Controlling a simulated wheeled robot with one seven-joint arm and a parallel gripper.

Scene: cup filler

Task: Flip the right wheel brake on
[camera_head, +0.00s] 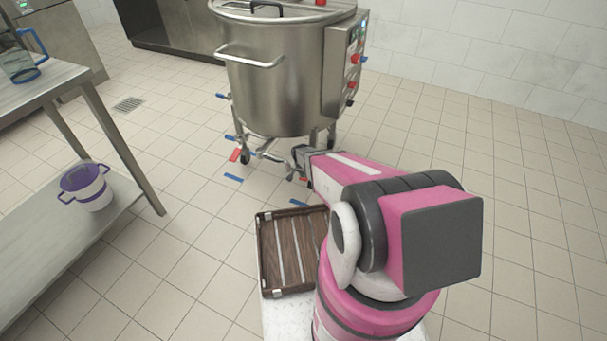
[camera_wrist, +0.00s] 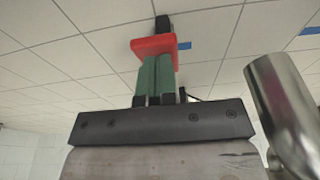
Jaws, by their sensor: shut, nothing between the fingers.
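A large steel kettle (camera_head: 275,75) stands on legs with wheels. A red brake lever (camera_head: 235,155) shows at its left wheel. In the wrist view a red lever (camera_wrist: 153,45) lies right at the tips of my fingers, with a black part beyond it; whether they touch I cannot tell. My gripper (camera_wrist: 158,62) is shut and empty, its green fingers side by side. In the head view my gripper (camera_head: 301,157) is low beside the kettle's right leg, and my arm hides most of the right wheel.
A steel leg (camera_wrist: 285,110) rises close to the right of my gripper in the wrist view. Blue floor marks (camera_head: 233,178) lie near the wheels. A wooden tray (camera_head: 268,280) is in front of me. A steel table (camera_head: 50,85) with a purple-handled bucket (camera_head: 92,190) stands left. Floor at right is clear.

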